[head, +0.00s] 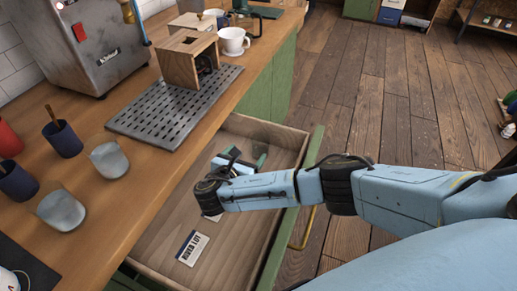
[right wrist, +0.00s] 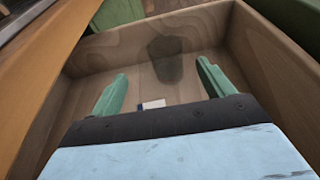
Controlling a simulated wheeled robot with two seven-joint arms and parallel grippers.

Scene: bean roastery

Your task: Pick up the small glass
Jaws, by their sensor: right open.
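In the right wrist view a dark, see-through, cup-shaped thing (right wrist: 165,62), seemingly the small glass, stands upright in the open wooden drawer (head: 165,245) near its far wall. I cannot make it out in the head view, where my right arm and gripper cover part of the drawer. My right gripper (head: 247,156) reaches into the drawer. Its green fingers are apart and empty, and in the wrist view (right wrist: 162,68) the glass shows between and beyond their tips. My left gripper is not in view.
A printed card (head: 192,248) lies on the drawer floor; a pale card (right wrist: 153,105) shows between the fingers. The drawer walls rise close around my gripper. The wooden counter (head: 95,195) holds dark cups (head: 62,138), a slotted tray (head: 150,118), a wooden stand (head: 188,62) and a white cup (head: 233,40).

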